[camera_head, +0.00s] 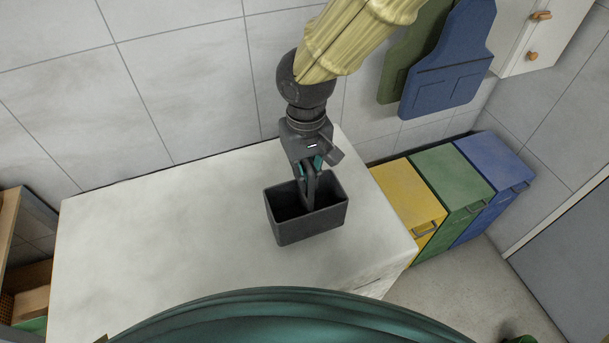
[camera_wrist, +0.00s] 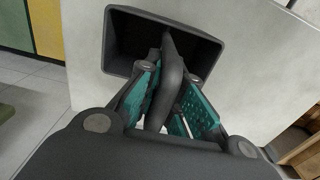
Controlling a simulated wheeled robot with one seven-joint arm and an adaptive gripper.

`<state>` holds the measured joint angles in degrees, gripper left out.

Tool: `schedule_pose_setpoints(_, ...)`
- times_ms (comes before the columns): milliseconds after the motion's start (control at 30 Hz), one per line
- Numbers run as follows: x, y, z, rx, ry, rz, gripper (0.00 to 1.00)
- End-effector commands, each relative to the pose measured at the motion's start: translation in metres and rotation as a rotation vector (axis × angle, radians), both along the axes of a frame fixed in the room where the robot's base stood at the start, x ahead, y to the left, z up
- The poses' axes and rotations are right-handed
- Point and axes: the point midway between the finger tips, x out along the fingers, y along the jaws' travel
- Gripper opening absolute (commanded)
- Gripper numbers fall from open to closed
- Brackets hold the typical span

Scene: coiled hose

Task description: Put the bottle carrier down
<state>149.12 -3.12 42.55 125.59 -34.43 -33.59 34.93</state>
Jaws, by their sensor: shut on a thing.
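The bottle carrier is a dark grey open box (camera_head: 308,226) with an upright handle at its middle. In the head view it is over the front right part of the white counter (camera_head: 150,235); I cannot tell whether its base touches the top. My gripper (camera_head: 309,172) comes from above and is shut on the carrier's handle. In the wrist view the teal finger pads of my gripper (camera_wrist: 168,105) stand on both sides of the handle, and the carrier (camera_wrist: 120,40) shows beyond them. Its inside looks dark and empty.
A yellow bin (camera_head: 405,190), a green bin (camera_head: 452,172) and a blue bin (camera_head: 492,160) stand right of the counter. A green apron and a blue apron (camera_head: 448,75) hang on the tiled wall behind. The counter's left part is clear. A wooden shelf (camera_head: 33,275) is at far left.

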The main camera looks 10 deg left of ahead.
Motion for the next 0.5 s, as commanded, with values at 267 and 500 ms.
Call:
schedule_pose_setpoints(267, 0.008, 0.007, -0.004, -0.001, 0.001, 0.0, 0.0)
schedule_pose_setpoints(500, 0.007, 0.006, -0.028, -0.002, 0.003, 0.0, 0.0)
